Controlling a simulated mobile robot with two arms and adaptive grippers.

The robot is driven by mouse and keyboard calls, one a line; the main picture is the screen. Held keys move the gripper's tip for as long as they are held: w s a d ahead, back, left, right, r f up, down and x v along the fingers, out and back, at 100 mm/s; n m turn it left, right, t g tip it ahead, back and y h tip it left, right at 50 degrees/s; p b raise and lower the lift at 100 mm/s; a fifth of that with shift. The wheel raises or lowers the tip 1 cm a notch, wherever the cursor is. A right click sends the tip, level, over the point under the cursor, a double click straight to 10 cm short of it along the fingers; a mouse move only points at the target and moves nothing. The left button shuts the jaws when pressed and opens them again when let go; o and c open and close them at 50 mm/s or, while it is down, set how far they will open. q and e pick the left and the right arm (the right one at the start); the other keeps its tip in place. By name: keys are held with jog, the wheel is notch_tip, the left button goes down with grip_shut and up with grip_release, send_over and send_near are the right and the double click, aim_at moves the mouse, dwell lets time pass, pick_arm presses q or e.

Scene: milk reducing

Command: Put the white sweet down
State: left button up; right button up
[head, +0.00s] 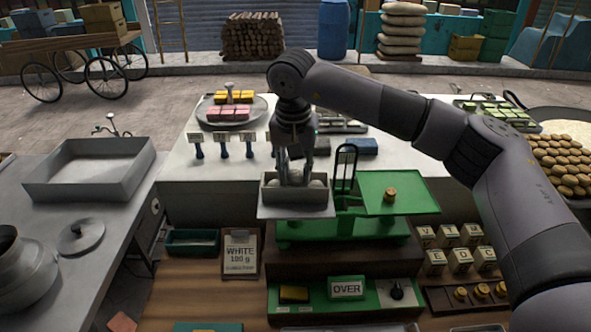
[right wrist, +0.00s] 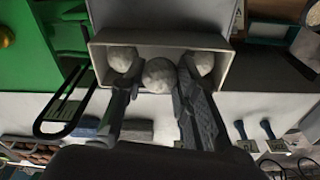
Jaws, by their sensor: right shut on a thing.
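My right gripper (head: 294,172) points down over the open box (head: 297,194) on the left pan (head: 296,212) of the green scale (head: 342,228). In the right wrist view my gripper (right wrist: 156,78) is shut on a round white sweet (right wrist: 159,75). This sweet is at the box's near side in that view; whether it touches the bottom is unclear. Two more white sweets lie in the box, one on the left (right wrist: 123,58) and one on the right (right wrist: 203,62). My left gripper is not in view.
A brass weight (head: 390,194) stands on the scale's right pan (head: 399,207). A sign (head: 240,254) reads WHITE 100 g and an indicator (head: 347,287) reads OVER. A round tray (head: 210,120) of pink and yellow sweets stands behind. The metal basin (head: 88,184) is at left.

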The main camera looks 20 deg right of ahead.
aim_at(294, 178)
jog(key=shift+f, duration=0.35)
jog(key=o, duration=1)
jog(key=shift+c, duration=0.2)
jog(key=shift+r+p, duration=0.35)
jog(key=shift+r, duration=0.6)
notch_tip(294, 178, up, 11)
jog(key=s+b, duration=0.1)
jog(key=b, duration=0.3)
jog(key=shift+s+a+r, duration=0.2)
jog(key=shift+a, duration=0.15)
dwell(0.7)
